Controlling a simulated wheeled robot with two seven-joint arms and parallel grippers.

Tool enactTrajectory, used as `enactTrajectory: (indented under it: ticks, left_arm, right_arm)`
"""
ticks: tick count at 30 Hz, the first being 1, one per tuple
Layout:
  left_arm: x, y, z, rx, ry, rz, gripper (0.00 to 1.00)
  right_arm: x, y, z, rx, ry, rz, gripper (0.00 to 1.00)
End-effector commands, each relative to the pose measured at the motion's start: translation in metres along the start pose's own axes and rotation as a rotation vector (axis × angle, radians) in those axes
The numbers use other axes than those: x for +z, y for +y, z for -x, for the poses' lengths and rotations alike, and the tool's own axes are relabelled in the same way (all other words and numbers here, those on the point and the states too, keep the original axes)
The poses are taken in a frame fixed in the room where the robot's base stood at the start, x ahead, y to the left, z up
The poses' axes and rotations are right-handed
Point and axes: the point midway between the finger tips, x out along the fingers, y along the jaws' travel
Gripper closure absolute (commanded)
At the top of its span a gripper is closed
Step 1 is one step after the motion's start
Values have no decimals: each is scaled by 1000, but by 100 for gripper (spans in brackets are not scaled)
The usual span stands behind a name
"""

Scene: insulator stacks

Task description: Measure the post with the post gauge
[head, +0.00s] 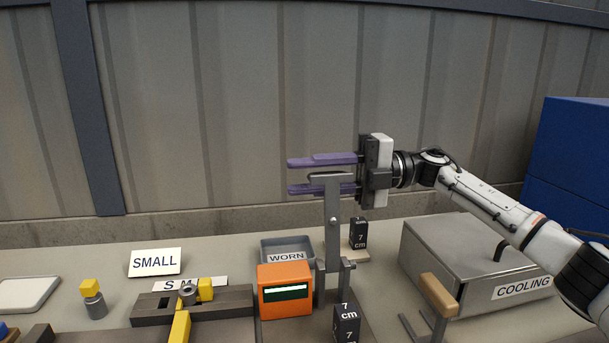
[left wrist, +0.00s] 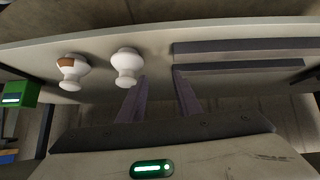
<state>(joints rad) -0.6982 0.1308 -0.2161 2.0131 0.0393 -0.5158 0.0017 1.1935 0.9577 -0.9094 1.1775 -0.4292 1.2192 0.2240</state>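An orange box with a dark readout (head: 285,292), which looks like the post gauge, stands on the bench beside a tall grey upright (head: 332,235) with a short top bar and a lower crosspiece. My right gripper (head: 320,174) is at the upright's top. Two white flared pieces (left wrist: 72,72) (left wrist: 126,68) stand ahead, one with a brown patch. Which thing is the post is unclear.
Black "7 cm" blocks (head: 358,234) (head: 346,323) stand beside the upright. A grey "WORN" tray (head: 266,246) is behind the orange box. A metal "COOLING" box (head: 470,262) is at right. A dark slotted fixture (head: 235,301) with yellow parts lies left. A wall closes the back.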

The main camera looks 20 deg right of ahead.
Motion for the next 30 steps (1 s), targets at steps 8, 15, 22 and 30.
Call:
enactTrajectory:
  ticks: [8, 15, 22, 30]
  left_arm:
    - [-6, -1, -2, -2, 12, -3, 69]
    - [-8, -2, -3, -2, 15, -3, 69]
    - [-8, -1, -3, -2, 14, -3, 69]
    - [-3, -1, -2, -1, 7, 0, 69]
  right_arm:
    - [0, 0, -4, 0, 0, 1, 72]
    - [0, 0, -4, -1, 0, 0, 100]
    - [0, -1, -4, -2, 0, 1, 100]
    - [0, 2, -16, -1, 16, 56, 100]
